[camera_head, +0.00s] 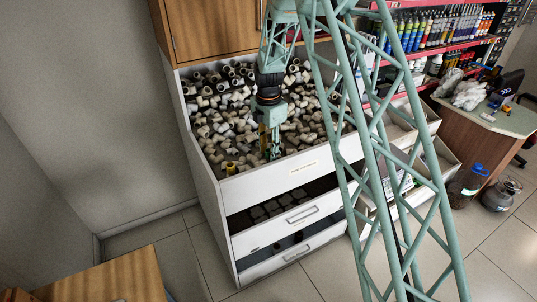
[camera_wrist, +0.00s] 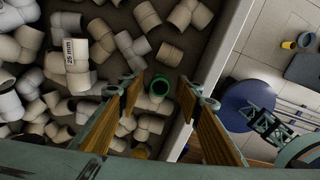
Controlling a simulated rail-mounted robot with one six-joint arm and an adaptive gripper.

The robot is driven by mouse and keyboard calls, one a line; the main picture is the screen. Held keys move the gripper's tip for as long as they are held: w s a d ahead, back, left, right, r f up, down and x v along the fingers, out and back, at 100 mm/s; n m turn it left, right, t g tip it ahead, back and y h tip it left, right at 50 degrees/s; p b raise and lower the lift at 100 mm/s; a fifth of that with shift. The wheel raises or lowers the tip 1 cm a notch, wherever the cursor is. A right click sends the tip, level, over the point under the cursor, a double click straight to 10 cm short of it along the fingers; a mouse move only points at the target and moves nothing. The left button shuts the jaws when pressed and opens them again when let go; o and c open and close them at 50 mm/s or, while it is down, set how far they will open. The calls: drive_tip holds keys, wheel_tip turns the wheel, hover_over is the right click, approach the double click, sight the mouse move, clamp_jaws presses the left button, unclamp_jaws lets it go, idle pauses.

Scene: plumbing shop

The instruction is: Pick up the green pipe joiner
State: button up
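The green pipe joiner (camera_wrist: 159,86) lies among pale pipe fittings in the wrist view, near the bin's side wall. Its round open end shows. My gripper (camera_wrist: 160,93) is open, with wood-coloured pads on both fingers. In the wrist view the joiner appears between the two fingertips, with a gap on each side; I see no contact. In the head view my gripper (camera_head: 271,152) points down into the bin of fittings, close to its front wall. I cannot make out the joiner there.
The white bin (camera_head: 262,185) is full of loose pale fittings, crowded around the joiner. Its wall (camera_wrist: 193,85) runs close to my right finger in the wrist view. A wooden cabinet (camera_head: 212,28) hangs behind the bin.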

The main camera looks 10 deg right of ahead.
drive_tip(key=shift+c, duration=0.7)
drive_tip(key=c, duration=0.6)
drive_tip(key=shift+o, duration=0.2)
drive_tip(key=shift+r, duration=0.15)
drive_tip(key=shift+r, duration=1.5)
drive_tip(key=shift+s+r, duration=0.15)
drive_tip(key=s+d+r+b, duration=0.1)
drive_tip(key=s, duration=1.4)
drive_tip(key=shift+s+d+r, duration=0.2)
drive_tip(key=shift+s+d, duration=0.05)
drive_tip(key=shift+s, duration=0.1)
